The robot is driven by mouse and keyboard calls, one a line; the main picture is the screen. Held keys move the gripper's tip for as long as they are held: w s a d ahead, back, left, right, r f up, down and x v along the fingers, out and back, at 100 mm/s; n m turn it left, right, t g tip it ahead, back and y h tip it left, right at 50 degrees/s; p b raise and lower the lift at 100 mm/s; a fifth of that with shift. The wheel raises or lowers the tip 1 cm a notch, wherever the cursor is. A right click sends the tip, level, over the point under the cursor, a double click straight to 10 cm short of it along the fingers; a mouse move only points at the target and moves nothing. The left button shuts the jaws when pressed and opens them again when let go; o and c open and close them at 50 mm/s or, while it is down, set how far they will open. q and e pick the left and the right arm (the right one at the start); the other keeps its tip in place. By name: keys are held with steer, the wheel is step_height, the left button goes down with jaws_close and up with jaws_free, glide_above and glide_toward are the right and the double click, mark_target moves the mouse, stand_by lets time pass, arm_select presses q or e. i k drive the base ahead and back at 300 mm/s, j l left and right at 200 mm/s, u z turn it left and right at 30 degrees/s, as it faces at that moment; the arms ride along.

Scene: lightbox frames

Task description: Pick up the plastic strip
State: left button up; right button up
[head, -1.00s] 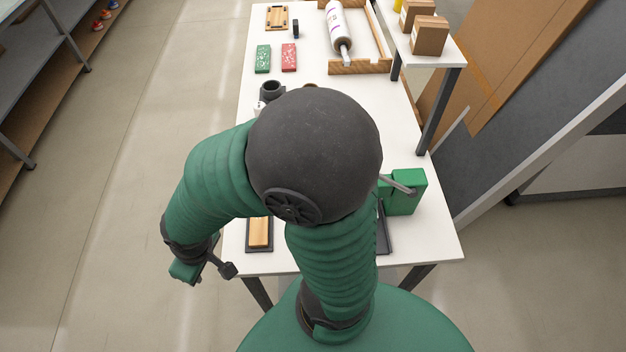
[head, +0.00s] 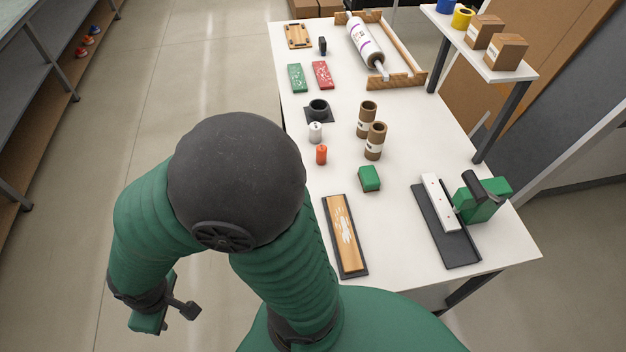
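A narrow white strip (head: 440,203) with small dark marks rests along a black tray (head: 463,252) at the table's right front; I cannot tell its material. A green device with a black handle (head: 484,202) stands against its right side. My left gripper (head: 168,314) hangs at the lower left, off the table and well away from the strip. Its fingers are small and partly hidden, so its opening is unclear, and I see nothing held in it. My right gripper is out of view.
A wooden board in a dark frame (head: 346,239) lies at the table's left front. A green block (head: 369,179), brown tubes (head: 375,141) and an orange cylinder (head: 321,155) stand mid-table. A raised shelf (head: 478,60) borders the right rear. White table is clear between board and tray.

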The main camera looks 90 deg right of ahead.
mark_target(449, 222)
steer(key=i+z, duration=0.15)
steer(key=z, duration=0.25)
steer(key=i+l+z, duration=0.1)
steer(key=z, duration=0.25)
steer(key=i+z, duration=0.2)
steer(key=z, duration=0.2)
steer(key=i+j+z, duration=0.15)
steer(key=z, duration=0.25)
steer(key=i+l+z, duration=0.1)
steer(key=z, duration=0.35)
steer(key=i+z, duration=0.3)
steer(key=z, duration=0.2)
steer(key=i+j+z, duration=0.1)
steer(key=z, duration=0.35)
steer(key=i+j+z, duration=0.2)
steer(key=z, duration=0.3)
steer(key=i, duration=0.1)
